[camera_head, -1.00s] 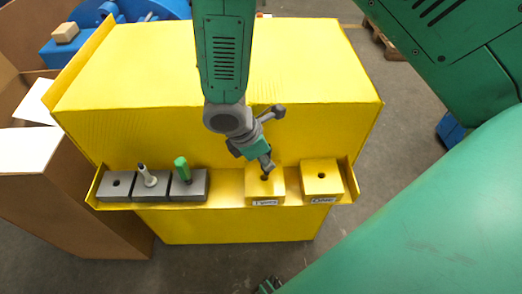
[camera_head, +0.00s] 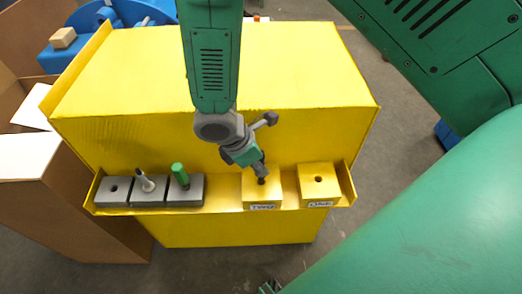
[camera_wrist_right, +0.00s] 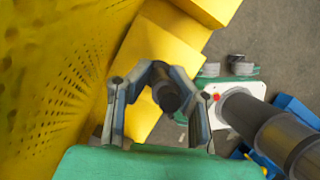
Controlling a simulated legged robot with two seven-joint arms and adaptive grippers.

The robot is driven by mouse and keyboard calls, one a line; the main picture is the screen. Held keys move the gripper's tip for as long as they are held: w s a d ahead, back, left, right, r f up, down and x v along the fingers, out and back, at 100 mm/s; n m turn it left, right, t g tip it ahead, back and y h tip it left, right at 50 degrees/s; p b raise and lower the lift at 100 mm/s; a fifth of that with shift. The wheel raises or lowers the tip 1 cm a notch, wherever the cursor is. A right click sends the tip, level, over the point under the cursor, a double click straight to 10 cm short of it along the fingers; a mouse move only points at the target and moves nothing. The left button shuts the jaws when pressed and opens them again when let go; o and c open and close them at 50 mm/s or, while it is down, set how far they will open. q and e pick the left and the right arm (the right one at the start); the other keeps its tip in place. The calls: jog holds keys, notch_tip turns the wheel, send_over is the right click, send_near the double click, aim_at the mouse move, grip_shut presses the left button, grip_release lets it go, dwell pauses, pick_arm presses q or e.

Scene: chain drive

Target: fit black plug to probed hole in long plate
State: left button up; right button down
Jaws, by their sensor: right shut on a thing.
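My right gripper (camera_head: 259,168) reaches down from the top in the head view, over the yellow block labelled TWO (camera_head: 262,195). It is shut on a dark round thing, which looks like the black plug (camera_wrist_right: 166,97) between the fingers in the right wrist view. The dark tip is at the hole in the TWO block's top; I cannot tell how deep it sits. To its right the yellow block labelled ONE (camera_head: 318,190) shows an open hole. No separate long plate can be made out. My left gripper is not clearly in view.
On the left of the yellow ledge (camera_head: 225,210) stand grey blocks: one with an empty hole (camera_head: 113,192), one with a tilted pale peg (camera_head: 146,181), one with a green peg (camera_head: 180,174). A yellow box (camera_head: 200,75) rises behind. A cardboard box (camera_head: 60,215) stands left.

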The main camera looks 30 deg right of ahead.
jog(key=shift+a+f, duration=0.25)
dwell(0.3)
jog(key=shift+f, duration=0.1)
jog(key=shift+d+f+b, duration=0.15)
jog(key=shift+f+b, duration=0.2)
jog(key=shift+b, duration=0.05)
jog(key=shift+f, duration=0.1)
jog(key=shift+f+b, duration=0.7)
jog(key=shift+f, duration=0.55)
jog(key=c, duration=1.4)
grip_release()
jog(key=shift+r, duration=0.15)
